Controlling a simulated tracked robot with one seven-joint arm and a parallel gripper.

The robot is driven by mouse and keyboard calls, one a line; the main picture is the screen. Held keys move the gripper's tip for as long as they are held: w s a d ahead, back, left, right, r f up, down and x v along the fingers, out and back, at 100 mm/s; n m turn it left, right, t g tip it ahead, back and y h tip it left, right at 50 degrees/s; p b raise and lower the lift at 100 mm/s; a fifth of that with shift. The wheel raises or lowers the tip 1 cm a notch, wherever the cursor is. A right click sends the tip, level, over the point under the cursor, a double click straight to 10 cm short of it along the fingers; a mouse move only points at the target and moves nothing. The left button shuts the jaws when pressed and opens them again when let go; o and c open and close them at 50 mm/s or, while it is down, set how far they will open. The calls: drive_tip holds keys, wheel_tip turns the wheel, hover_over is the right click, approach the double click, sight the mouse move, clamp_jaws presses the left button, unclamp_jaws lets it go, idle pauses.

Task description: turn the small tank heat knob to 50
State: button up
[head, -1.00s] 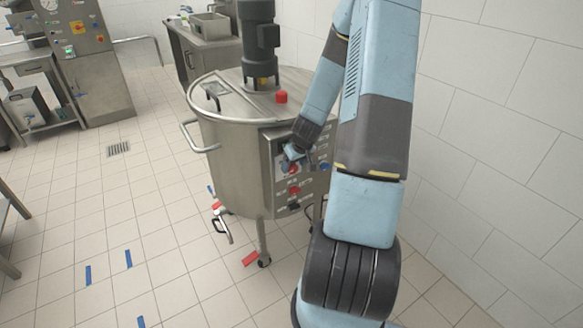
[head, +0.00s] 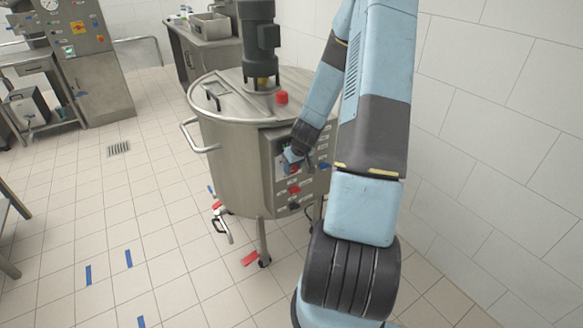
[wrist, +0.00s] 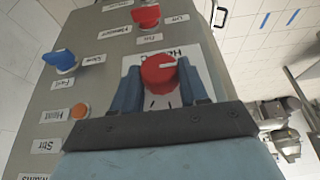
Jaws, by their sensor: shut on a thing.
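The small tank (head: 230,165) is a round steel vessel on legs in the middle of the head view, with a control panel on its right side. In the wrist view, the panel is seen upside down. The red heat knob (wrist: 158,74) sits on a white dial plate with tick marks, its label partly hidden. Its white pointer line points to the right in that view. My gripper (wrist: 160,88) has its two blue fingers on either side of this knob, shut on it. In the head view my gripper (head: 292,157) is at the panel, and the arm partly hides the panel.
On the panel are another red knob (wrist: 146,16), a blue knob (wrist: 61,61) and an orange button (wrist: 80,110), all close to my fingers. A motor (head: 259,40) and a red button (head: 281,97) stand on the lid. A tiled wall (head: 490,120) is on the right.

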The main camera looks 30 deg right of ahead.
drive_tip(key=shift+c, duration=1.4)
drive_tip(key=shift+a, duration=0.3)
drive_tip(key=shift+d, duration=0.2)
drive_tip(key=shift+d+y, duration=0.1)
drive_tip(key=shift+y, duration=0.2)
drive_tip(key=shift+d+f+m+y, duration=0.1)
drive_tip(key=shift+d+m+y, duration=0.2)
drive_tip(key=shift+y, duration=0.9)
drive_tip(key=shift+d+f+m+y, duration=0.1)
drive_tip(key=shift+d+m+y, duration=0.15)
drive_tip(key=shift+y, duration=0.95)
drive_tip(key=y, duration=0.2)
drive_tip(key=m+y, duration=0.1)
drive_tip(key=y, duration=0.3)
drive_tip(key=shift+d+f+m+t, duration=0.3)
drive_tip(key=shift+d+f+m, duration=0.05)
drive_tip(key=shift+d+f, duration=0.05)
drive_tip(key=m+t+y, duration=0.1)
drive_tip(key=y, duration=0.2)
drive_tip(key=f+m+t+y, duration=0.1)
drive_tip(key=m+y, duration=0.1)
drive_tip(key=y, duration=0.1)
drive_tip(key=f+m+t+y, duration=0.1)
drive_tip(key=t+y, duration=0.1)
drive_tip(key=y, duration=0.1)
drive_tip(key=shift+m+y, duration=0.3)
drive_tip(key=shift+a+t, duration=0.1)
drive_tip(key=shift+t, duration=0.2)
